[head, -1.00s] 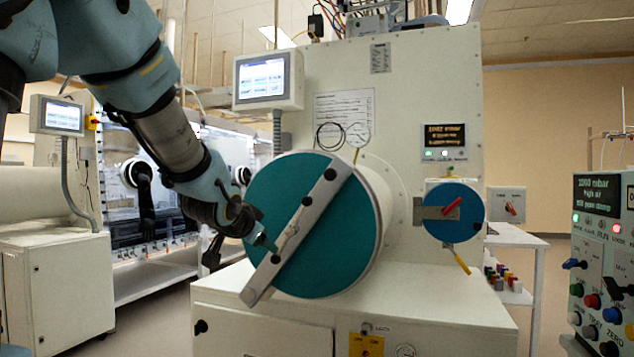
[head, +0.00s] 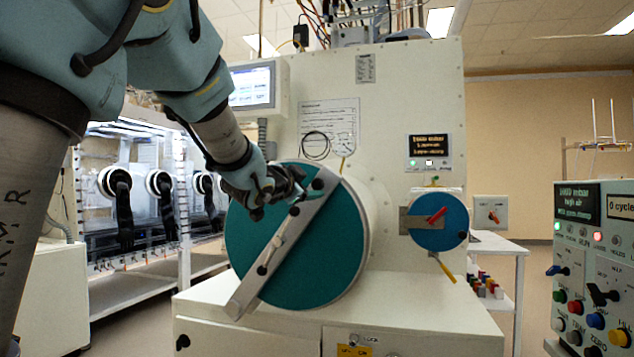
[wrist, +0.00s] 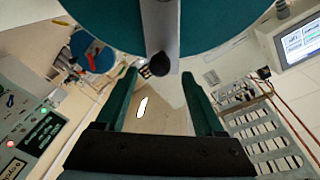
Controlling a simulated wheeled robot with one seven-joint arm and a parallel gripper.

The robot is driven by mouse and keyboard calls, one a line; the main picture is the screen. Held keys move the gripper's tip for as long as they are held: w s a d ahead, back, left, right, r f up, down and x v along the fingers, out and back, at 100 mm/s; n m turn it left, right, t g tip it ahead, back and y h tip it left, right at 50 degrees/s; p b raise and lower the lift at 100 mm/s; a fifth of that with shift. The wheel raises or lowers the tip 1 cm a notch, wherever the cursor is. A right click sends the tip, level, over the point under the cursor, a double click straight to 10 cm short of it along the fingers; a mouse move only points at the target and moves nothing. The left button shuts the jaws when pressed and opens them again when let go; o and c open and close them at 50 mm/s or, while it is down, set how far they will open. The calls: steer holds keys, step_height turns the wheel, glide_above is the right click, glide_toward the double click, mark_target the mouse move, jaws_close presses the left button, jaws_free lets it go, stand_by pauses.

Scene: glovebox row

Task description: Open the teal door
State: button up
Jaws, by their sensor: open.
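The teal door (head: 318,262) is a large round disc on the front of the white chamber, with a pale metal bar (head: 292,237) slanting across it from upper right to lower left. Dark knobs sit on the bar. The door looks shut against its collar. My gripper (head: 298,196) is at the upper part of the bar in the head view, partly hidden by my wrist. In the wrist view my gripper (wrist: 160,95) is open, its two teal fingers apart and nothing between them. The bar's end with a black knob (wrist: 159,64) lies just beyond the fingertips; contact cannot be told.
A smaller blue round door (head: 440,224) with a red handle is to the right. A control panel (head: 595,270) with coloured knobs stands at the far right. A screen (head: 252,86) hangs at the upper left. A glovebox with black gloves (head: 123,210) is behind on the left.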

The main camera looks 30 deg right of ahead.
mark_target(316, 184)
steer(key=shift+p+x, duration=0.75)
steer(key=shift+x, duration=2.05)
jaws_close()
